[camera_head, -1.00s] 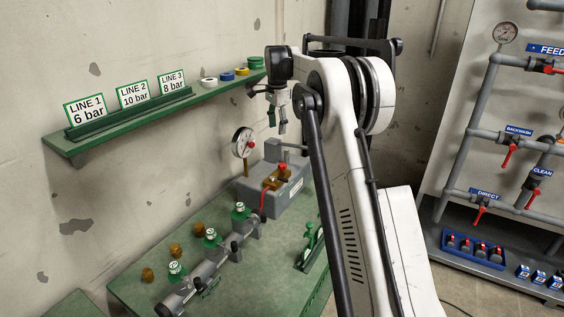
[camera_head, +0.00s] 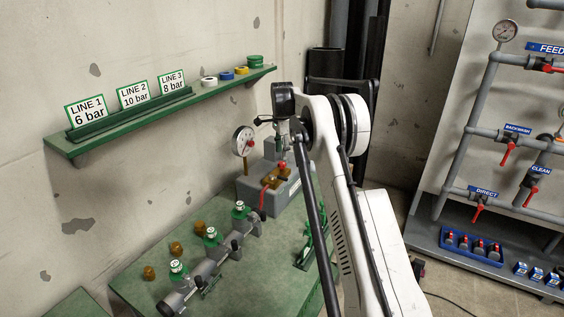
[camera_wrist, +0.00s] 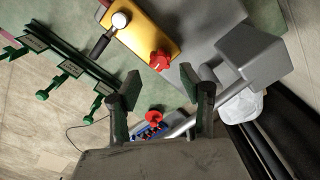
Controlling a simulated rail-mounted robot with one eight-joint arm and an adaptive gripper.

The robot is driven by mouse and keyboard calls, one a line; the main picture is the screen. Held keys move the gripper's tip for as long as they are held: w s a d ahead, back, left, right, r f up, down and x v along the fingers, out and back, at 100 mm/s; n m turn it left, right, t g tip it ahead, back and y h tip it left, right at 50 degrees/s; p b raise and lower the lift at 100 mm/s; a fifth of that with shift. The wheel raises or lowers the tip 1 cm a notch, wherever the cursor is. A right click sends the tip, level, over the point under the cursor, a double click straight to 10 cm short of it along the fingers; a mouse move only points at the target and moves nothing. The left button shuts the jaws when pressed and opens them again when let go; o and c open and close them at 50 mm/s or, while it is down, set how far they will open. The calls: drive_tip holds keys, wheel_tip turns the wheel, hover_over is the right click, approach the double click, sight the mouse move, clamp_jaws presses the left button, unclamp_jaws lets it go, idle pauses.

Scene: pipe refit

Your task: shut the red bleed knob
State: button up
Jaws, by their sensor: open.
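The red bleed knob (camera_head: 282,167) sits on a brass block (camera_head: 275,183) on top of the grey pump box (camera_head: 262,202) at the bench's back. In the wrist view the lobed red knob (camera_wrist: 160,60) is on the yellow brass block (camera_wrist: 150,32), just beyond the gap between the fingertips. My gripper (camera_wrist: 160,82) is open and empty, with one finger to each side of the knob in that picture. In the head view my gripper (camera_head: 283,147) hangs above the knob and looks apart from it. Exact height is hard to tell.
A green shelf (camera_head: 120,130) runs along the wall. A grey upright part (camera_wrist: 255,55) stands right of the fingers.

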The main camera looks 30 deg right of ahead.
sight(282, 163)
drive_tip(key=shift+f, duration=2.6)
drive_tip(key=shift+c, duration=0.2)
drive_tip(key=c, duration=0.9)
